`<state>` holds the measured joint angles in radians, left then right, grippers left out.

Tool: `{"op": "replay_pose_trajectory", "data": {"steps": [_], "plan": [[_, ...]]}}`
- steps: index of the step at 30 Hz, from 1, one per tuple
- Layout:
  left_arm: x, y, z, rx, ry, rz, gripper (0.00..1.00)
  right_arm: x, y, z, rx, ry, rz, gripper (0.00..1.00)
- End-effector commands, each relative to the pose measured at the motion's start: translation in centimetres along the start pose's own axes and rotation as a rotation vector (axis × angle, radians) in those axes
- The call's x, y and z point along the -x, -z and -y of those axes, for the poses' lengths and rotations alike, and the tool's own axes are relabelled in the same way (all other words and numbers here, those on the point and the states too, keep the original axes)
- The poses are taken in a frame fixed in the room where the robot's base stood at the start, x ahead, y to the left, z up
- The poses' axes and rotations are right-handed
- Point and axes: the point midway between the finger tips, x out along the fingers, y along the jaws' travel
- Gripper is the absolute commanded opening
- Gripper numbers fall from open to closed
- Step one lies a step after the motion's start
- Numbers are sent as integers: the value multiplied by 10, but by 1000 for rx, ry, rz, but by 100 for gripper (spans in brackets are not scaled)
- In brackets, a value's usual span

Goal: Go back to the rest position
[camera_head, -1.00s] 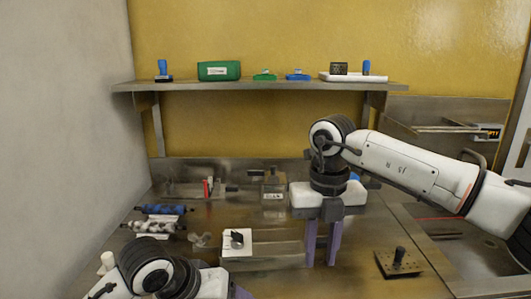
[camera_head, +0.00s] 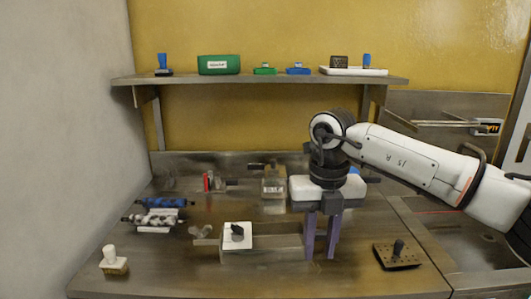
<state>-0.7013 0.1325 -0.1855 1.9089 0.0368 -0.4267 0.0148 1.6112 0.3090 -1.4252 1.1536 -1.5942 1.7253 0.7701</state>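My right gripper (camera_head: 321,252) hangs down from its white arm over the middle right of the steel table (camera_head: 330,285). Its two purple fingers are spread apart, with nothing visible between them. The fingers stand just right of a grey block-like fixture (camera_head: 275,241). I cannot tell whether they touch the table. My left gripper does not show in the head view.
A white plate with a black knob (camera_head: 237,237) sits at the fixture's left. A white-handled brush (camera_head: 114,261) stands front left, rollers (camera_head: 160,211) behind it. A perforated plate with a black handle (camera_head: 398,254) is at right. A shelf (camera_head: 260,81) spans the back wall.

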Motion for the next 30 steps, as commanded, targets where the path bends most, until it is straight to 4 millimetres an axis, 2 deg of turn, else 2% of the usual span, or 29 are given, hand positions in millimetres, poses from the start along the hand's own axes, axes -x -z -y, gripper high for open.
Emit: {"op": "replay_pose_trajectory", "data": {"steps": [1, 3, 8, 11, 12, 15, 18, 21, 23, 26, 29, 30], "plan": [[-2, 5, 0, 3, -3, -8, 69, -17, 8, -18, 31, -61, -30, 24], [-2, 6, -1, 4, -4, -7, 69, -31, 17, -41, 65, -144, -55, 24], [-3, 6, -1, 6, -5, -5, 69, -58, 45, -100, 131, -368, -123, 24], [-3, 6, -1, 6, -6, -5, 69, -70, 70, -145, 158, -563, -176, 24], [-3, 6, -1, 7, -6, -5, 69, -73, 82, -166, 160, -662, -201, 24], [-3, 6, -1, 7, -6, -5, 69, -65, 112, -219, 129, -960, -265, 24], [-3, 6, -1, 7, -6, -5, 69, -43, 127, -255, 24, -1269, -310, 24], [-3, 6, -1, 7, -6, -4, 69, -19, 125, -268, -155, -1545, -334, 24], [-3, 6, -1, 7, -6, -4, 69, -10, 116, -265, -295, -1689, -338, 24], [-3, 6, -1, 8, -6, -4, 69, -9, 93, -243, -580, -1882, -330, 24], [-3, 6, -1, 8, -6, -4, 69, -31, 69, -205, -916, -2002, -306, 24], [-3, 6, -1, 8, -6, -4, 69, -46, 62, -187, -1062, -2027, -293, 24]]}}
